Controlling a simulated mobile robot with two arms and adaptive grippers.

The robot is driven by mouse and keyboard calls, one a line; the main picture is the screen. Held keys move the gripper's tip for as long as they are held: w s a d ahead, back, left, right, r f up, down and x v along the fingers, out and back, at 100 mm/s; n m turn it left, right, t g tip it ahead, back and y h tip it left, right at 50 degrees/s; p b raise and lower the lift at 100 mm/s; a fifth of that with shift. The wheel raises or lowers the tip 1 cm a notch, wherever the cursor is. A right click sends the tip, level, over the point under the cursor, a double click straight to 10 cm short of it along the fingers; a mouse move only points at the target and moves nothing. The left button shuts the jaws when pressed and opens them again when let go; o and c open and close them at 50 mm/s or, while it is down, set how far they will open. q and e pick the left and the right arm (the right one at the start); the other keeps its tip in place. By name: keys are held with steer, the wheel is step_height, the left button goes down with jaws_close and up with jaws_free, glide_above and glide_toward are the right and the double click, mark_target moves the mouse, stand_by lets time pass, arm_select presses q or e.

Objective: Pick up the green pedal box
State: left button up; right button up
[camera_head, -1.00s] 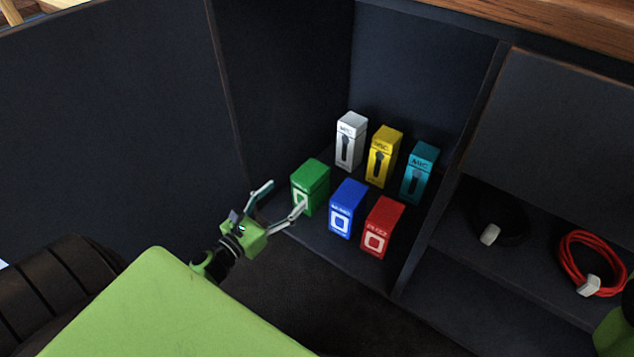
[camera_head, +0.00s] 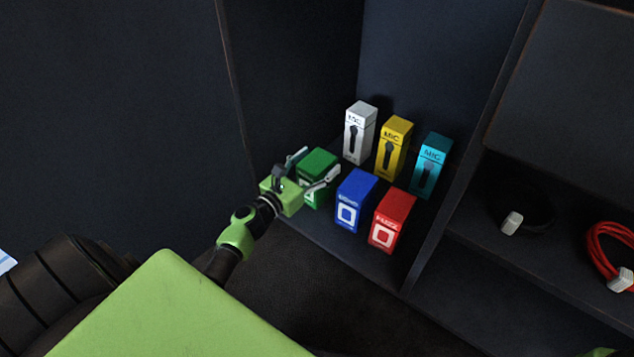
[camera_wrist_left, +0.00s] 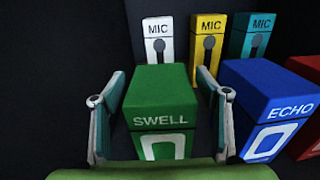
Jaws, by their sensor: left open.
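The green pedal box (camera_head: 319,163) stands upright at the front left of the cabinet shelf. In the left wrist view the green box (camera_wrist_left: 158,92) fills the middle and reads "SWELL". My left gripper (camera_head: 313,170) is open, with one finger on each side of the box. In the left wrist view the fingers of my left gripper (camera_wrist_left: 161,118) flank the box, with a thin gap visible at each side. The lower part of the box is partly hidden by my gripper.
A blue "ECHO" box (camera_head: 355,196) stands close to the right of the green box, then a red box (camera_head: 392,221). White (camera_head: 360,132), yellow (camera_head: 394,148) and teal (camera_head: 431,165) MIC boxes stand behind. The cabinet's dark side wall (camera_head: 290,80) is at the left. A red cable (camera_head: 608,250) lies farther right.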

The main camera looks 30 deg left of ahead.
arm_select(q)
steer(key=c, duration=1.7)
steer(key=shift+r, duration=0.15)
jaws_close()
steer(key=shift+r, duration=0.1)
